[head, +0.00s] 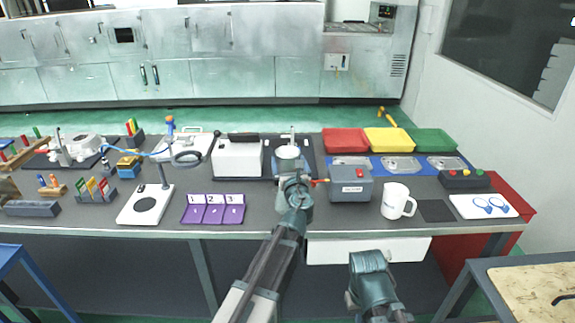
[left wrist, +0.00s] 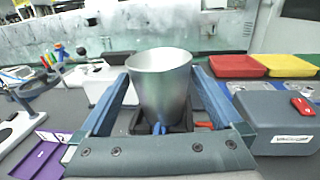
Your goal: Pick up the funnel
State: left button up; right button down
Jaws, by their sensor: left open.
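The funnel (left wrist: 160,84) is a silver, open-topped vessel that narrows downward. In the left wrist view it stands upright between the two fingers of my left gripper. In the head view the funnel (head: 288,152) shows as a pale round shape just beyond the gripper. My left gripper (head: 291,171) is open, with a finger on either side of the funnel; I cannot tell whether either touches it. The funnel's lower end is partly hidden by the gripper body. Part of my right arm shows at the bottom of the head view, but its fingers do not show.
A grey box (head: 350,188) with a red part stands close right of the gripper, with a white mug (head: 395,203) beyond it. A white box (head: 238,158) is on the left. A stand with a ring (head: 187,159) is farther left. Red, yellow and green trays are at back right.

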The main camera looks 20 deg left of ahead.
aim_at(285, 156)
pick_arm(q)
jog(key=x, duration=0.2)
jog(key=shift+w+a, duration=0.15)
jog(key=shift+w, duration=0.25)
jog(key=shift+s, duration=0.1)
jog(key=shift+c, duration=0.2)
jog(key=c, duration=1.2)
jog(key=shift+r, duration=0.15)
